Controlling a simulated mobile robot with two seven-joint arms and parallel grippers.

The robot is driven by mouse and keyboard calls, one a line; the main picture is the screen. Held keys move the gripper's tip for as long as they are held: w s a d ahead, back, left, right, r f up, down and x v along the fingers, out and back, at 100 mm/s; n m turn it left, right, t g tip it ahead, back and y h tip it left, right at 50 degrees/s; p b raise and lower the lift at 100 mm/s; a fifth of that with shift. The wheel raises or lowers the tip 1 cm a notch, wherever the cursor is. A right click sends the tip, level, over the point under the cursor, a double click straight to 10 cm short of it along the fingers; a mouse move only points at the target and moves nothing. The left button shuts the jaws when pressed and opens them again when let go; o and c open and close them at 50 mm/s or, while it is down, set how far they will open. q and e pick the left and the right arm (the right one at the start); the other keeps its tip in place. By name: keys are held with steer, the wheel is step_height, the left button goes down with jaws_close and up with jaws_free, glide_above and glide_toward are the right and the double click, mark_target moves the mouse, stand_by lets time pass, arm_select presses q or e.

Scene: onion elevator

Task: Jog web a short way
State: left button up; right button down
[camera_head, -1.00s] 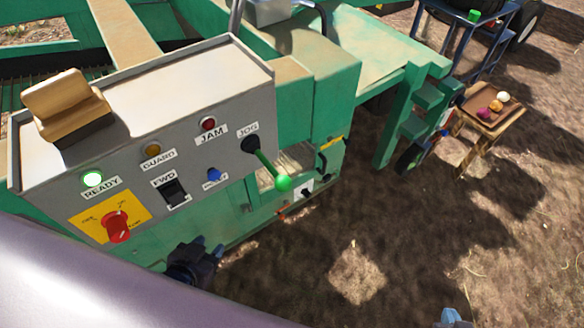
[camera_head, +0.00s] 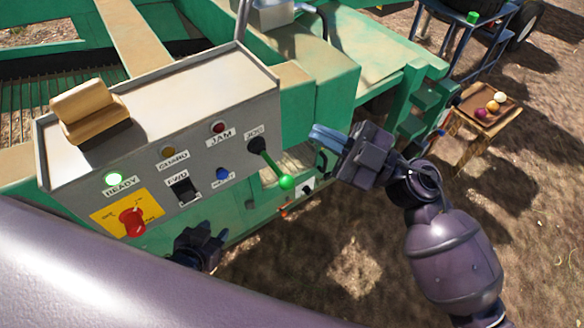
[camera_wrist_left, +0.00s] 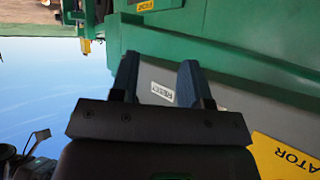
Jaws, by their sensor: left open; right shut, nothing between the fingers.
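The grey control panel (camera_head: 205,125) stands at the left in the head view. Its jog lever (camera_head: 269,163), green with a ball knob (camera_head: 286,182), slants down to the right below the JOG label (camera_head: 254,132). My left gripper (camera_head: 212,238) is below the panel, partly hidden by my arm. In the left wrist view its fingers (camera_wrist_left: 160,80) are spread, with nothing between them.
The panel also has a red rotary knob (camera_head: 132,221), a black FWD switch (camera_head: 184,190), a blue button (camera_head: 222,174) and a dark red JAM lamp (camera_head: 218,127). A small wooden table (camera_head: 468,117) with several onions stands at the right. The dirt ground (camera_head: 350,270) is open.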

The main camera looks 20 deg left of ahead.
steer(key=s+a+n+g+h+p, duration=0.1)
steer(key=s+a+n+g+h, duration=0.3)
steer(key=a+n+g+h, duration=0.25)
steer(key=w+d+m+t+h+p, duration=0.1)
steer(key=w+d+t+h, duration=0.1)
steer(key=h, duration=0.4)
steer(key=w+d+f+m+t+h+p, duration=0.1)
steer(key=w+d+t+h, duration=0.1)
steer(key=h, duration=0.4)
steer(key=shift+w+d+m+t, duration=0.4)
steer(key=shift+w+t, duration=0.45)
steer(key=shift+w, duration=0.4)
steer(key=shift+h, duration=0.25)
steer(key=shift+f, duration=0.1)
